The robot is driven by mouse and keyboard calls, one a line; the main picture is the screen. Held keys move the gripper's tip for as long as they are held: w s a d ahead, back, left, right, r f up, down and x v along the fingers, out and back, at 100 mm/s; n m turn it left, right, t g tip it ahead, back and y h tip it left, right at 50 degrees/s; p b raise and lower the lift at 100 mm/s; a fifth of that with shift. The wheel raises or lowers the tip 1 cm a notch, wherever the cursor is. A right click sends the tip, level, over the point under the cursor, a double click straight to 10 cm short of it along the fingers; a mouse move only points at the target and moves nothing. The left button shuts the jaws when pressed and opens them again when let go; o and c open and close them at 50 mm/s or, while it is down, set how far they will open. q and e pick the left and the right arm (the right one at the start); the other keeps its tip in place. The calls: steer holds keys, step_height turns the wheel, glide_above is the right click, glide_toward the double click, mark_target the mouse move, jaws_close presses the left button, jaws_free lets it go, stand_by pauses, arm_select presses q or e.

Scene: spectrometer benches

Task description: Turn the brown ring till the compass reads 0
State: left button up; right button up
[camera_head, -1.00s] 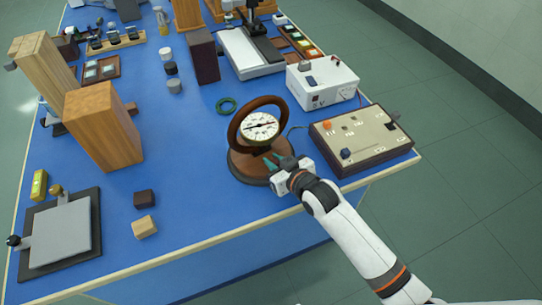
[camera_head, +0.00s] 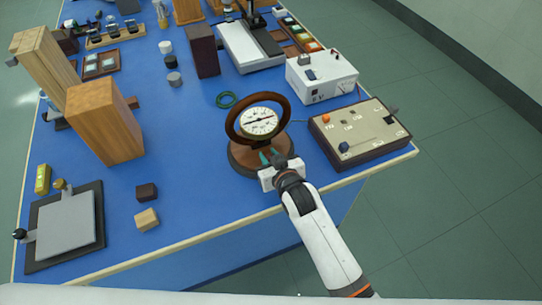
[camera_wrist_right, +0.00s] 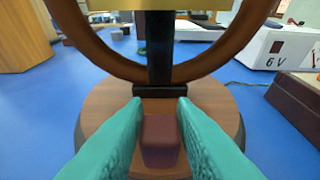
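The brown ring (camera_head: 232,122) stands upright on a round wooden base (camera_head: 236,160) near the table's front edge; its lower part also shows in the right wrist view (camera_wrist_right: 88,45). The compass (camera_head: 260,121), with a white dial and dark needle, sits inside the ring; its reading is too small to tell. My right gripper (camera_head: 270,158) is at the front of the base, below the dial. In the right wrist view its teal fingers (camera_wrist_right: 160,105) are apart, with a dark brown block (camera_wrist_right: 161,140) on the base between them, not visibly gripped. My left gripper is not in view.
A white power supply box (camera_head: 321,77) and a panel with knobs (camera_head: 360,132) stand to the right. Wooden blocks (camera_head: 104,122) stand to the left.

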steer(key=o, duration=0.3)
steer(key=shift+s, duration=0.1)
steer(key=v, duration=1.1)
steer(key=shift+s+d+r, duration=0.15)
steer(key=shift+s+r, duration=0.1)
steer(key=shift+s, duration=0.05)
steer(key=shift+d, duration=0.1)
